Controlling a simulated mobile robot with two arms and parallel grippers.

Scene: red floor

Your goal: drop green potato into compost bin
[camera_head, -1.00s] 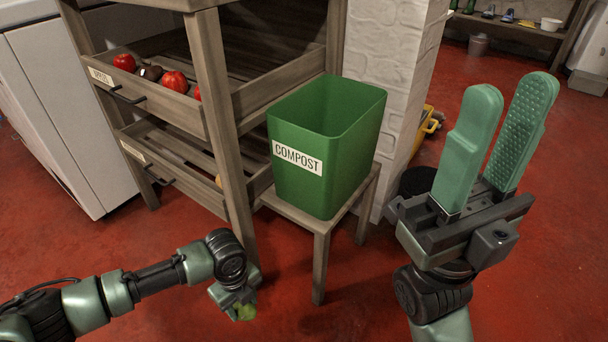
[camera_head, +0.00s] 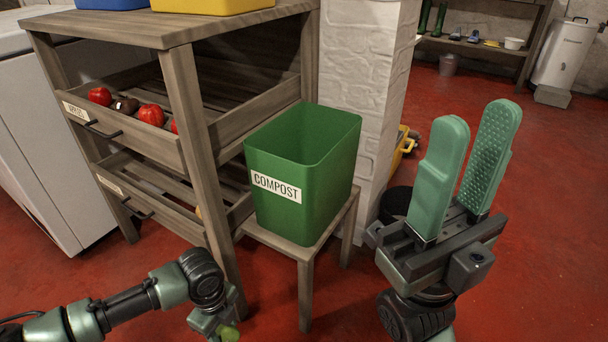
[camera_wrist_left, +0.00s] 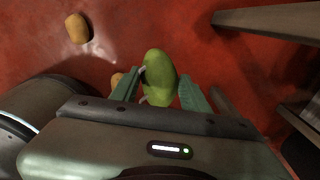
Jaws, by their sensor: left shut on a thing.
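The green potato (camera_wrist_left: 158,76) is held between the two fingers of my left gripper (camera_wrist_left: 160,92), above the red floor. In the head view the potato (camera_head: 228,333) shows as a small green patch below my left gripper (camera_head: 215,322), near the bottom edge. The green compost bin (camera_head: 325,185), labelled COMPOST, stands upright on a small wooden stand, up and to the right of the left gripper. Its open top faces up, and the bottom inside is hidden. My right gripper (camera_head: 462,170) points up to the right of the bin, with its green fingers a little apart and nothing between them.
A wooden rack (camera_head: 180,95) with drawers of red produce stands left of the bin. The wooden stand (camera_head: 303,255) is under the bin, and a white pillar (camera_head: 375,90) is behind. A brown potato (camera_wrist_left: 77,28) lies on the floor. Red floor is open at right.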

